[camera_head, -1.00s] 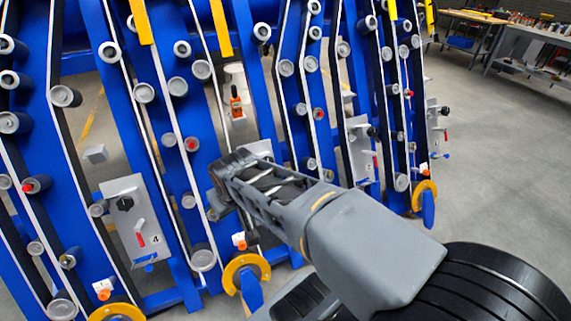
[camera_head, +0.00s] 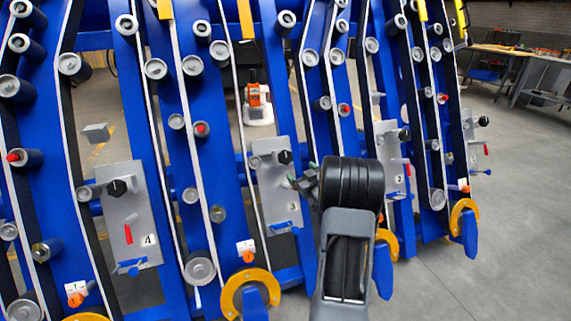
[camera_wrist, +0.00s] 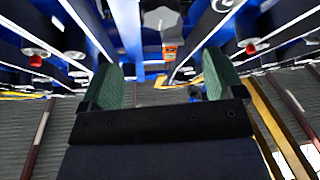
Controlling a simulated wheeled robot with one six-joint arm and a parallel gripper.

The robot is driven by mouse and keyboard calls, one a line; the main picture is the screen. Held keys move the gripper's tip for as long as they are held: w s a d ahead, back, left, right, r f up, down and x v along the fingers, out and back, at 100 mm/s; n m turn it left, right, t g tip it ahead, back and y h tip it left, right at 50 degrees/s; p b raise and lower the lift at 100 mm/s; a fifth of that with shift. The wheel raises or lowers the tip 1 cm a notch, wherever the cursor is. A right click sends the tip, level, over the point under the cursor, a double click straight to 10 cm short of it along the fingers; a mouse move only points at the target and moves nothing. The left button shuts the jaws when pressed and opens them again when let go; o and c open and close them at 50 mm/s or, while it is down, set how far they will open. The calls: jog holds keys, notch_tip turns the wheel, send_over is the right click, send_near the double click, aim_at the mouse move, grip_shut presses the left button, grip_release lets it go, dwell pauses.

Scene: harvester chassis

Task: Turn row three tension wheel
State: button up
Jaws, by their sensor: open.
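The row three panel (camera_head: 272,190) is a grey plate marked 3 on the blue frame in the head view. My gripper (camera_head: 308,181) is just right of the panel in the picture, below and right of the knob, with no visible contact. In the wrist view its two green-padded fingers (camera_wrist: 160,85) are wide apart with nothing between them.
Similar panels marked 4 (camera_head: 128,220) and 2 (camera_head: 392,165) stand on either side. Blue uprights, grey rollers and white-edged belts crowd around my gripper. Orange hooked parts (camera_head: 250,285) stick out low at the front. Grey floor (camera_head: 510,230) is open at the right.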

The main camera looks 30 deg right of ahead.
aim_at(287, 158)
jog(key=w, duration=0.4)
jog(key=w+d+b, duration=0.1)
jog(key=w, duration=0.8)
jog(key=shift+d+b, duration=0.25)
jog(key=shift+b, duration=0.1)
jog(key=shift+s, duration=0.1)
jog(key=c, duration=0.9)
